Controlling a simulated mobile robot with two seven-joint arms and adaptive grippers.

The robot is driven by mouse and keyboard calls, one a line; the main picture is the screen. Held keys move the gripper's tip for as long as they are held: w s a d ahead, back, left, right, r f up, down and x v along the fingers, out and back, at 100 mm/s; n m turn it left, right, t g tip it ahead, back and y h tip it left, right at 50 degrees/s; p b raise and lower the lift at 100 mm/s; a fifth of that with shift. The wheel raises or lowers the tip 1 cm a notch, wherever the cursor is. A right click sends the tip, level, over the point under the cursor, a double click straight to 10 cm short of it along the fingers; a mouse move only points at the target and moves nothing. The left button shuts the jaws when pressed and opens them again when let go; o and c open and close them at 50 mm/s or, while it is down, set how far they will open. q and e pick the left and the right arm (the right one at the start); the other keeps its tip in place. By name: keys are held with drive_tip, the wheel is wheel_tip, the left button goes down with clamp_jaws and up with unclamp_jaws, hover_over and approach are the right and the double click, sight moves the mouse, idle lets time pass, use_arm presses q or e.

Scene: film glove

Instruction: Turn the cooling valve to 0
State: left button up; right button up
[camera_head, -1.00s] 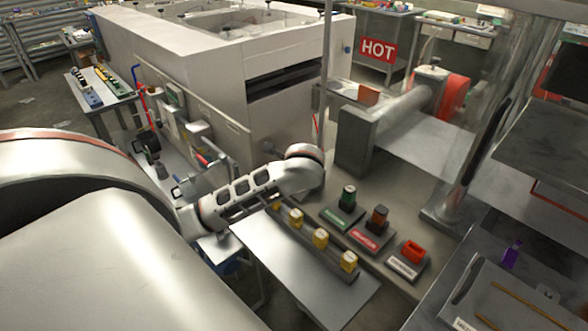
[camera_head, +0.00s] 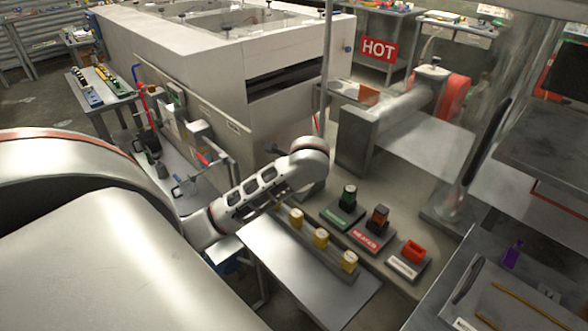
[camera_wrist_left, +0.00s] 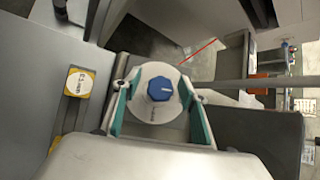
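In the left wrist view a blue knob (camera_wrist_left: 160,89) with a pale pointer mark sits on a round white dial (camera_wrist_left: 150,106), probably the cooling valve. The dial's lettering is too small to read. My left gripper (camera_wrist_left: 157,112) is open, with one teal fingertip on each side of the dial. I cannot tell whether the fingers touch it. My right gripper is not in view.
A large pale machine (camera_head: 215,75) stands behind. A red HOT sign (camera_head: 379,50) hangs at the back.

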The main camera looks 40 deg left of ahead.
use_arm(q)
drive_tip(key=v, duration=1.2)
drive_tip(key=shift+d, duration=0.1)
idle(0.6)
